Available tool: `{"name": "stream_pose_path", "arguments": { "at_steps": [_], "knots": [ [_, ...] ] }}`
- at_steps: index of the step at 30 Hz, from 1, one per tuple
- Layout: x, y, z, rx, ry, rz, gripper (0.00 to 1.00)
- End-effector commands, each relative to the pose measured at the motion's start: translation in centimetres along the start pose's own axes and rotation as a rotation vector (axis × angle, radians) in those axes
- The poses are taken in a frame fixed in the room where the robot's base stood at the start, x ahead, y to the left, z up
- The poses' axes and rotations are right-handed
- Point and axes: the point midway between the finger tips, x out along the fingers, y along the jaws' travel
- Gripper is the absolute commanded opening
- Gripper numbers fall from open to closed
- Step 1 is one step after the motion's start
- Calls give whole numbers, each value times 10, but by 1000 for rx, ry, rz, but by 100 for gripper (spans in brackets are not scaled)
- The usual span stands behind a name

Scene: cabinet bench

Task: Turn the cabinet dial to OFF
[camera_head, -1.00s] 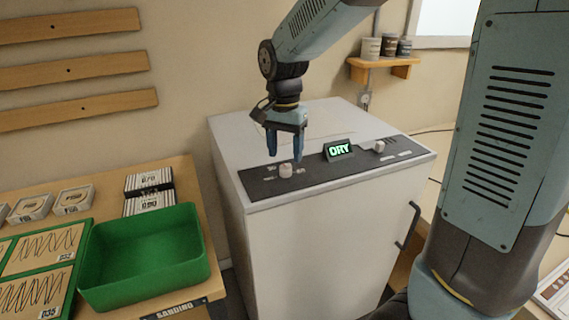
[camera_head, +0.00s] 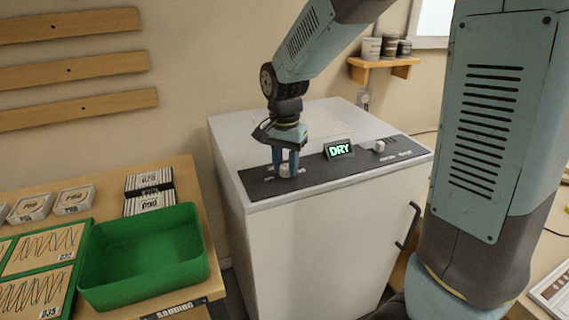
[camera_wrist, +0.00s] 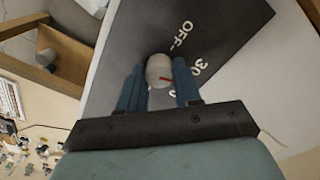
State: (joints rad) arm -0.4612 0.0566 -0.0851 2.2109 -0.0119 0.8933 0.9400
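The white cabinet (camera_head: 330,235) has a dark panel on its top with a small pale dial (camera_head: 285,171) at the left. The wrist view shows the dial (camera_wrist: 158,70) with a red mark that points right and slightly down, toward the 30 label rather than OFF (camera_wrist: 183,35). My gripper (camera_head: 285,165) points down over the dial. Its two blue fingers, also in the wrist view (camera_wrist: 160,82), stand close on either side of the dial and appear to touch it. The fingers partly hide the dial in the head view.
A lit DRY display (camera_head: 339,149) stands to the right of the dial, with a second pale knob (camera_head: 379,146) beyond it. A green bin (camera_head: 150,250) sits on the bench at left. A wooden shelf with cans (camera_head: 384,66) hangs behind.

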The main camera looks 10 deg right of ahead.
Motion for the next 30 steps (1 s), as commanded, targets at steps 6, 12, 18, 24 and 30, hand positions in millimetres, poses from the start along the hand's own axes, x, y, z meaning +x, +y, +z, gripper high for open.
{"name": "stream_pose_path", "arguments": {
  "at_steps": [6, 12, 18, 24, 30],
  "knots": [
    [0, 0, 0, 0, 0, 0, 11],
    [0, -1, 0, 2, 0, -1, 3],
    [0, 1, -2, 0, 1, -2, 3],
    [-1, 1, -3, -6, 2, -2, 3],
    [-1, 1, -3, -19, 3, -2, 3]
  ]
}}
